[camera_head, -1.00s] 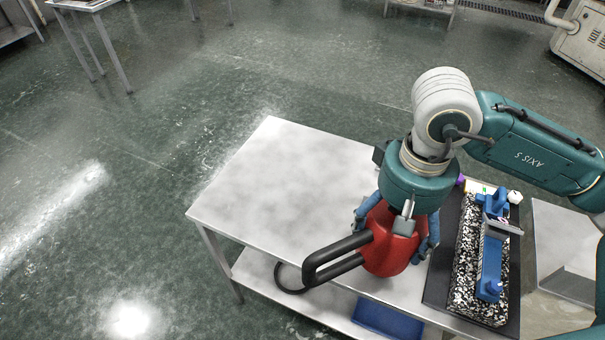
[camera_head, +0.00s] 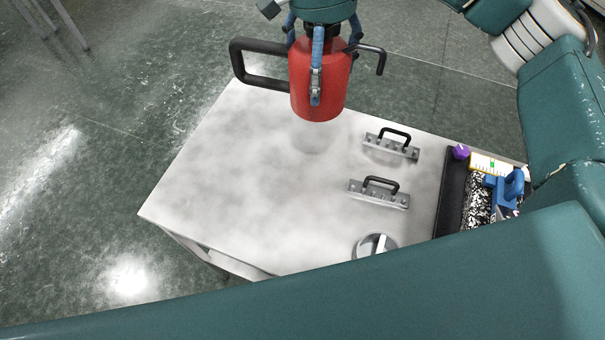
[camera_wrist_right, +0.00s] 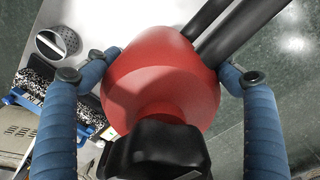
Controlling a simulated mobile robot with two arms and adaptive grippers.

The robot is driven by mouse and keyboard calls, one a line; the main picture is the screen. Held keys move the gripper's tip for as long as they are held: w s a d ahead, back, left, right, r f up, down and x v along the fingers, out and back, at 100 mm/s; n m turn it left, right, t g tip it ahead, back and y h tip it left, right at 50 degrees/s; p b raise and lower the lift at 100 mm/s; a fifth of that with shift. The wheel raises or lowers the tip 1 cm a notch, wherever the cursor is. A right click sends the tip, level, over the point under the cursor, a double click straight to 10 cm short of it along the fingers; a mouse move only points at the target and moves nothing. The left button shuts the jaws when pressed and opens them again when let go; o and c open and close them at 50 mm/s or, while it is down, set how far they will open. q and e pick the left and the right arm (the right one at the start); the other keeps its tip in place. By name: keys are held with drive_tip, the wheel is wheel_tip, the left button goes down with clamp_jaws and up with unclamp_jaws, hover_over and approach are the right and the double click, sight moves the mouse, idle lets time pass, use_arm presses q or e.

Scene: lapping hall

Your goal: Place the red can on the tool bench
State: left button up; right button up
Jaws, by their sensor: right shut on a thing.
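The red can (camera_head: 331,88) with a black loop handle hangs upright in my right gripper (camera_head: 318,80), near the far side of the tool bench (camera_head: 220,160). A soft shadow shows on the bench top below the can, so it looks held above the surface. In the right wrist view the red can (camera_wrist_right: 160,80) sits between the two blue fingers of the right gripper (camera_wrist_right: 165,85). My left gripper is not seen.
Two metal bars with black handles (camera_head: 390,148) (camera_head: 378,193) and a round metal piece (camera_head: 375,246) lie on the bench's right half. A black tray (camera_head: 452,190) with blue tools and a purple item (camera_head: 460,152) stands at the right edge. The left half is bare.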

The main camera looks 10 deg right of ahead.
drive_tip(key=shift+a+m, duration=0.4)
drive_tip(key=shift+a, duration=0.05)
drive_tip(key=f, duration=0.2)
drive_tip(key=f+p, duration=0.1)
drive_tip(key=f, duration=0.1)
drive_tip(key=shift+w+d, duration=0.1)
drive_tip(key=shift+d, duration=0.1)
wheel_tip(320, 180, down, 14)
drive_tip(key=p, duration=0.3)
drive_tip(key=shift+f+p, duration=0.15)
drive_tip(key=shift+p, duration=0.25)
drive_tip(key=shift+w+f, duration=0.1)
drive_tip(key=shift+f, duration=0.3)
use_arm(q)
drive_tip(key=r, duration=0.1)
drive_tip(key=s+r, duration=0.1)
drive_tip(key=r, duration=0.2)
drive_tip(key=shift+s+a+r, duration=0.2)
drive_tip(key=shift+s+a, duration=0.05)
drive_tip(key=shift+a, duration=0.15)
